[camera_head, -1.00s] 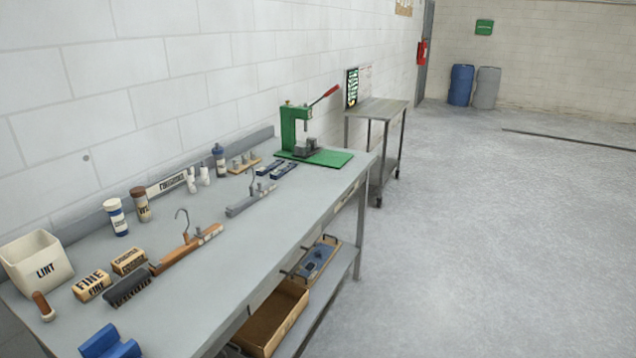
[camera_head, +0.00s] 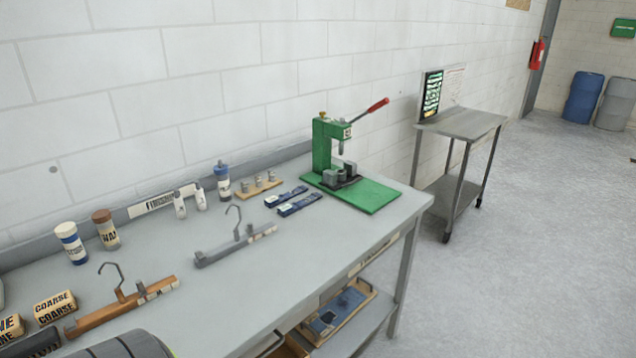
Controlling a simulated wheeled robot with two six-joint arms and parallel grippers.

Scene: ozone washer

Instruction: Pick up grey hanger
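The grey hanger (camera_head: 222,252) lies on the grey workbench (camera_head: 300,250), near the middle of its top. It has a straight grey bar with clips, and its metal hook stands up above the bar. A brown wooden hanger (camera_head: 110,312) of similar shape lies to its left and nearer. Nothing touches or covers the grey hanger. A dark rounded part, seemingly of my own arm, shows at the bottom left edge. Neither of my grippers is in view.
A green press (camera_head: 330,160) with a red-tipped lever stands at the bench's right end. Bottles (camera_head: 107,230), blue bars (camera_head: 292,200) and a wooden peg block (camera_head: 257,187) line the back. Coarse blocks (camera_head: 54,306) sit at left. A side table (camera_head: 462,124) stands beyond. Floor at right is clear.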

